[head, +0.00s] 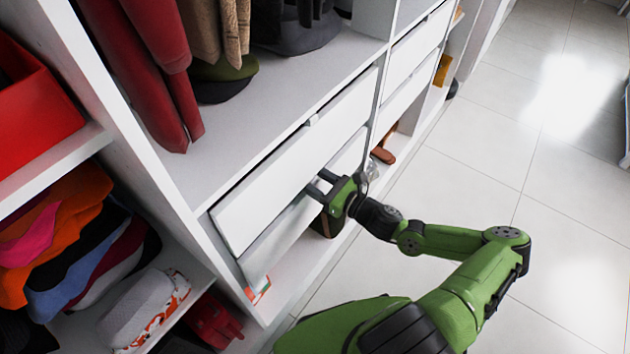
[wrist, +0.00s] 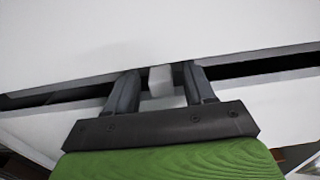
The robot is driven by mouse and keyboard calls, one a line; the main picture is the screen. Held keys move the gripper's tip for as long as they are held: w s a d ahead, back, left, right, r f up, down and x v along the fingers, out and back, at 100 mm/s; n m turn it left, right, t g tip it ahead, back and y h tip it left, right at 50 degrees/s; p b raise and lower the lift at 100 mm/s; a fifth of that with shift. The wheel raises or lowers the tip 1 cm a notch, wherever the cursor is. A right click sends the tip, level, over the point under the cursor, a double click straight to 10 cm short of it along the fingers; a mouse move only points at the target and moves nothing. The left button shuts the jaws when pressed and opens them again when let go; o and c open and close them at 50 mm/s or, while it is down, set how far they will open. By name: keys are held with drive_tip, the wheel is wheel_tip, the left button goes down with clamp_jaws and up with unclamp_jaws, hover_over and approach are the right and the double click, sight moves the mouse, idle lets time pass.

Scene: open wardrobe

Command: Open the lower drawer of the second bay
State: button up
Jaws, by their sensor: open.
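The lower drawer (head: 276,246) of the second bay is a white front below the white upper drawer (head: 275,175). It looks shut or nearly so; my gripper and arm cover part of it in the head view. My gripper (head: 320,187) is at its upper edge. In the wrist view, a small pale handle (wrist: 161,82) sits at the top edge of the lower front (wrist: 270,105), between the two dark fingers of my gripper (wrist: 160,88). The fingers are open on either side of it, and I cannot tell whether either touches it.
The upper drawer has a small handle (head: 313,120). Left, a bay holds folded clothes (head: 70,240) and a red box (head: 35,100). Further right are more white drawers (head: 415,50). Brown shoes (head: 384,154) sit low beside the drawers. The tiled floor (head: 470,150) on the right is clear.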

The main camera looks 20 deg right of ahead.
clamp_jaws()
idle(0.3)
drive_tip(key=shift+d, duration=0.1)
